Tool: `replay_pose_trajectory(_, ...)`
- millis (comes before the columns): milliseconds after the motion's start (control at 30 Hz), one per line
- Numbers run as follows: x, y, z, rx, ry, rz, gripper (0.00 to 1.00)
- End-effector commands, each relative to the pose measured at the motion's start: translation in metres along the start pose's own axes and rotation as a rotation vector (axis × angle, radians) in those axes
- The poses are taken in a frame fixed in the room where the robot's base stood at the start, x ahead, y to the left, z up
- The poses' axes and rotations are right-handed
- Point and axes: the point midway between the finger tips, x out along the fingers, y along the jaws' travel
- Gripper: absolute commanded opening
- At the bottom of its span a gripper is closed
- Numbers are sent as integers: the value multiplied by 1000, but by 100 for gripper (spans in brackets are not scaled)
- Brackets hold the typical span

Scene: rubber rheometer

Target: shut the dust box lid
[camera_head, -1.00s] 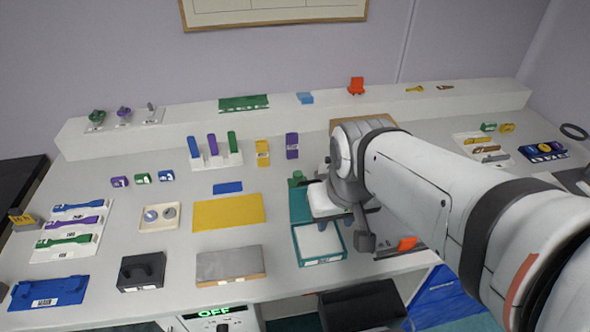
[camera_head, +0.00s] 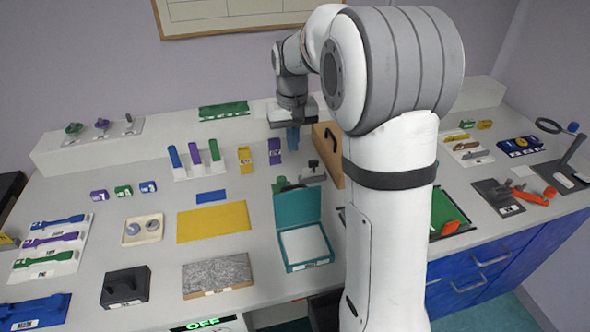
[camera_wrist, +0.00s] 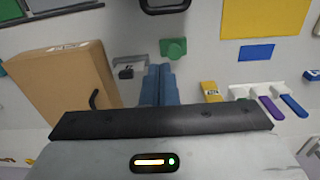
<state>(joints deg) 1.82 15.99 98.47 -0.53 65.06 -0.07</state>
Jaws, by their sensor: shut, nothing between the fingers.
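A teal box (camera_head: 286,259) with a white inside sits on the bench in the head view. Its teal lid (camera_head: 297,207) stands open at the back edge. I see no readable name on it, so I cannot confirm it is the dust box. My gripper (camera_head: 293,141) is beyond the box, near the raised back shelf, and apart from the lid. Its blue fingers are together and empty in the wrist view (camera_wrist: 160,72).
A tan box (camera_head: 328,150) with a black handle stands right beside my gripper. A green knob-like piece (camera_head: 281,185) lies behind the lid. A yellow mat (camera_head: 212,222) lies left of the teal box. My arm hides bench to its right.

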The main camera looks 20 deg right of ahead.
Motion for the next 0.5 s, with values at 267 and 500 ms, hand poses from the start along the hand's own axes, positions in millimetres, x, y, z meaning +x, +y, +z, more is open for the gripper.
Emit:
replay_pose_trajectory(267, 19, 0, -8, 1, -12, 0, 0)
replay_pose_trajectory(500, 67, -1, -7, 0, -14, 0, 0)
